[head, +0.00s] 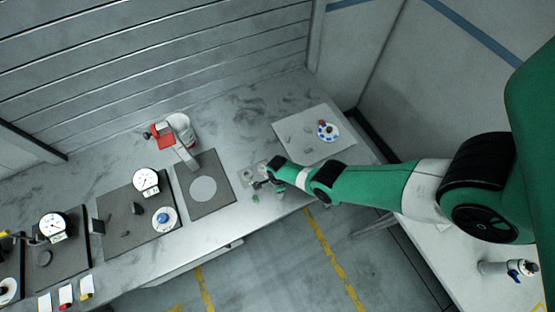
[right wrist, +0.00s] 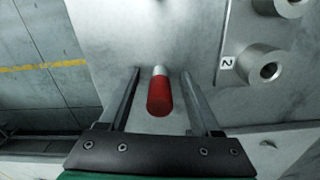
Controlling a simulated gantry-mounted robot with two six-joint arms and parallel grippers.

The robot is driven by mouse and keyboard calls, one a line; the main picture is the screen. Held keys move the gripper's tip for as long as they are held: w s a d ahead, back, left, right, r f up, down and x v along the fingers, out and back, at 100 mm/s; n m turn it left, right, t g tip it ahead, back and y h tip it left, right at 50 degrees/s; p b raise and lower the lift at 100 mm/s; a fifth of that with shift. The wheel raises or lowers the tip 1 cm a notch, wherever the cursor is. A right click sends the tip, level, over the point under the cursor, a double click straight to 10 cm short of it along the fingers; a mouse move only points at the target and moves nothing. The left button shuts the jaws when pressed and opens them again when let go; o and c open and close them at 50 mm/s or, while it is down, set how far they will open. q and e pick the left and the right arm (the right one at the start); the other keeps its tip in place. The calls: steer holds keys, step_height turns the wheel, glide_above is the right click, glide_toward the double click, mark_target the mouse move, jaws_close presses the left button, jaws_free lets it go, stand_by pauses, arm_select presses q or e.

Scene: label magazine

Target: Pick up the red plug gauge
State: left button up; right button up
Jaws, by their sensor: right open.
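The red plug gauge (right wrist: 159,96) has a rounded red handle and a short silver end. In the right wrist view it lies between the two fingers of my right gripper (right wrist: 160,74), with a visible gap on each side. The fingers are open and do not appear to touch it. In the head view my right gripper (head: 262,183) is low over the front of the grey bench, and I cannot make out the red plug gauge there. My left gripper is in neither view.
A metal block with ring-shaped bushings (right wrist: 268,66) and a label "2" stands close to the right finger. A dark plate with a grey disc (head: 203,190) is to the left; a pale board (head: 312,150) lies behind.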

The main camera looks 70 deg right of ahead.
jaws_close()
steer(key=shift+r, duration=0.15)
